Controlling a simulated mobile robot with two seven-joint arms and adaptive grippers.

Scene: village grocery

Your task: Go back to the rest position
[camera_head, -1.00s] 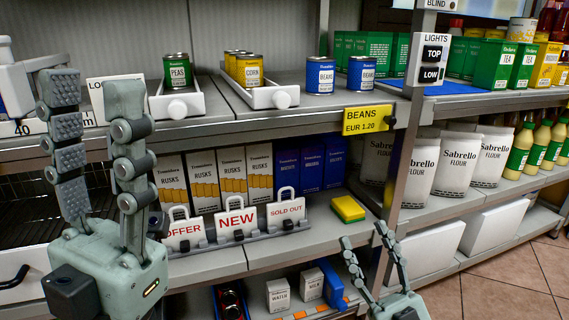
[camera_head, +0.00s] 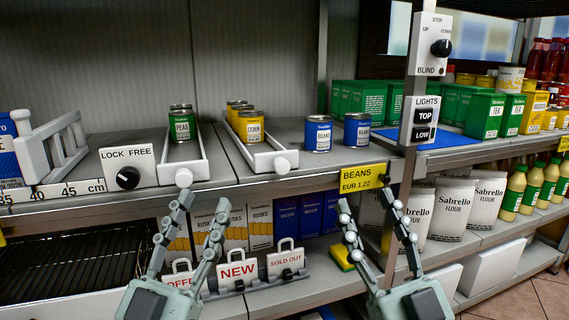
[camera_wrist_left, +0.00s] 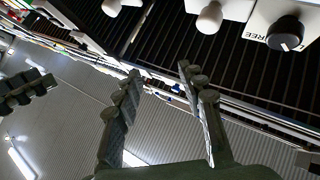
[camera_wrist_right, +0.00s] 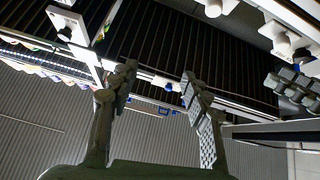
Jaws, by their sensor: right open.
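My left gripper (camera_head: 204,208) stands upright in front of the lower shelf in the head view, fingers pointing up and spread apart, with nothing between them. It also shows open in the left wrist view (camera_wrist_left: 158,80). My right gripper (camera_head: 370,205) stands upright to its right, below the yellow beans label, also spread and empty. It shows open in the right wrist view (camera_wrist_right: 158,80). The two grippers are at about the same height and apart from each other.
The upper shelf holds peas (camera_head: 182,125), corn (camera_head: 250,126) and beans cans (camera_head: 319,134). A lock knob box (camera_head: 128,166) sits at left. Offer, new and sold out signs (camera_head: 237,272) stand behind the grippers. A post with a lights switch (camera_head: 419,122) rises at right.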

